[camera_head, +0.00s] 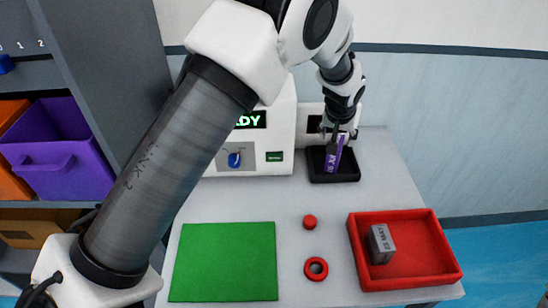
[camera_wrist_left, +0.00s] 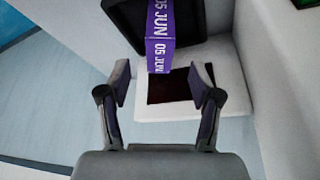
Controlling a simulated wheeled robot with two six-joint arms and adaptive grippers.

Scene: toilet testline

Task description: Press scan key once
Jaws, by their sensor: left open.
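A white machine (camera_head: 285,125) stands at the back with a lit green display ending in "DY". On its front is a small green key-like panel (camera_head: 274,156); its lettering is too small to read, so I cannot confirm it is the scan key. A purple box (camera_head: 333,163) marked "05 JUN" is in a black tray (camera_head: 347,177) to its right. It also shows in the left wrist view (camera_wrist_left: 160,30). My left gripper (camera_head: 338,132) is above and behind the box. In the wrist view its fingers (camera_wrist_left: 161,76) are open, with the box beyond them. My right gripper is out of view.
A blue knob (camera_head: 234,159) is on the machine. A green mat (camera_head: 225,262), a red button-like disc (camera_head: 309,222), a red ring (camera_head: 316,268) and a red tray (camera_head: 437,252) holding a grey box (camera_head: 381,243) are in front. A shelf with bins (camera_head: 62,148) stands left.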

